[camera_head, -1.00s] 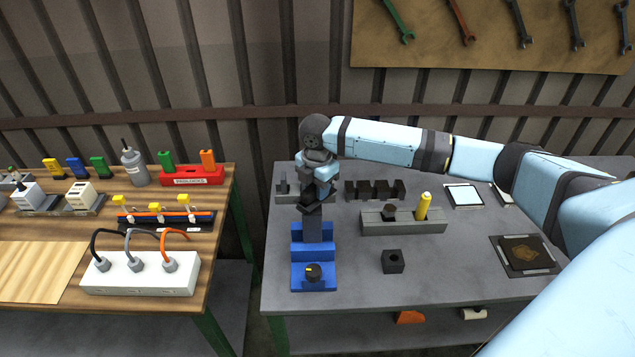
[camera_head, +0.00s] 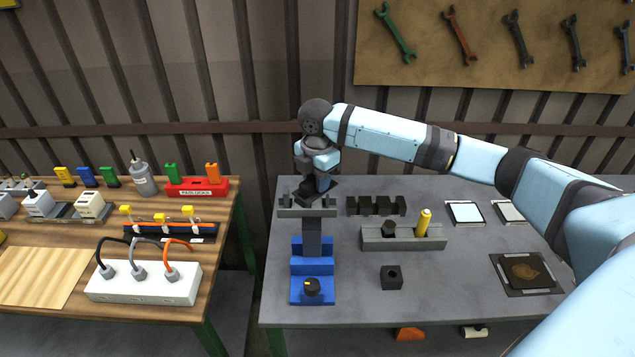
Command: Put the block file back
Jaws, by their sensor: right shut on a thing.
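My right gripper (camera_head: 317,196) points down at the back left of the grey table, over the right part of a low grey holder (camera_head: 292,212) with dark upright pegs. It is shut on a small dark piece, which I take to be the block file; its shape is mostly hidden by the fingers. I cannot tell whether it touches the holder. In front stands a blue stepped stand (camera_head: 313,268) with a dark upright bar (camera_head: 312,238) and a black knob (camera_head: 312,287). My left gripper is out of view.
Dark blocks (camera_head: 375,206) stand in a row right of the gripper. A grey rack (camera_head: 402,240) holds a black piece and a yellow-handled one (camera_head: 423,220). A dark cube (camera_head: 391,278) sits in front. A wooden table (camera_head: 45,278) with parts is on the left.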

